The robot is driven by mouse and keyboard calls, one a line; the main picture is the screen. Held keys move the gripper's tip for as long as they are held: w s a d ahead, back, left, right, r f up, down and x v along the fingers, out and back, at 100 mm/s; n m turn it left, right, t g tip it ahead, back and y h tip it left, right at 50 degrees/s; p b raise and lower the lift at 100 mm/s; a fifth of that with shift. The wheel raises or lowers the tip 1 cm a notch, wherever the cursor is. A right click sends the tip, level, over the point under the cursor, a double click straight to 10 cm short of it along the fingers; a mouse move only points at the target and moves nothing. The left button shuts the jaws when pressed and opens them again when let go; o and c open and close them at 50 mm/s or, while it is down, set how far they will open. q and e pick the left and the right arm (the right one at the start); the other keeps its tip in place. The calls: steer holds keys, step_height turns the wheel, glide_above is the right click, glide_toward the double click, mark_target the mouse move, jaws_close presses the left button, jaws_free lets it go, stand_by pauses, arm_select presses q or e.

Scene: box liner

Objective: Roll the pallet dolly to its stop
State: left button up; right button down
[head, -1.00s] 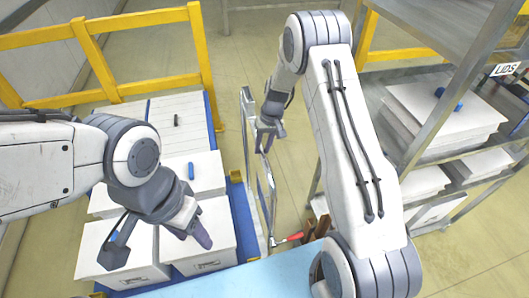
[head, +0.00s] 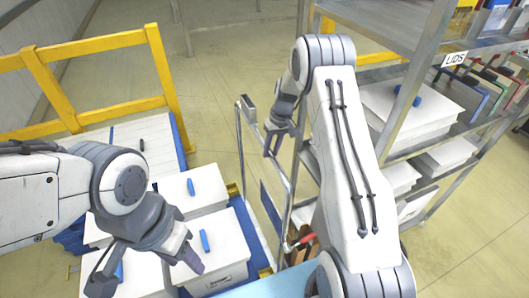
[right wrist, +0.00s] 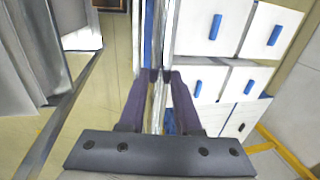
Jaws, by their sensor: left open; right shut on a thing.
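The likely pallet dolly is a blue base (head: 254,240) at the lower left, loaded with white boxes (head: 229,236) with blue handles. A tall metal frame (head: 240,150) stands along its right side; I cannot tell whether they are joined. My right gripper (head: 272,145) is shut on a rail of this frame. In the right wrist view, the right gripper's purple fingers (right wrist: 158,78) close around the upright metal rail (right wrist: 157,105). My left gripper (head: 148,270) is open above the front boxes, holding nothing. My arm hides part of the boxes.
A yellow guard rail (head: 90,43) runs behind the boxes at the back left. A metal shelf rack (head: 405,135) marked LIDS, with white box stacks, stands close on the right. A red-handled tool (head: 300,240) is beside the frame. Floor behind is clear.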

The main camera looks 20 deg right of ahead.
steer(key=c, duration=1)
jaws_free()
steer(key=shift+w+d, duration=0.1)
steer(key=shift+d, duration=0.3)
steer(key=o, duration=0.4)
steer(key=shift+d, duration=0.1)
steer(key=shift+a, duration=0.3)
steer(key=shift+b+v, duration=1.35)
steer(key=shift+v, duration=3.85)
steer(key=shift+a, duration=0.15)
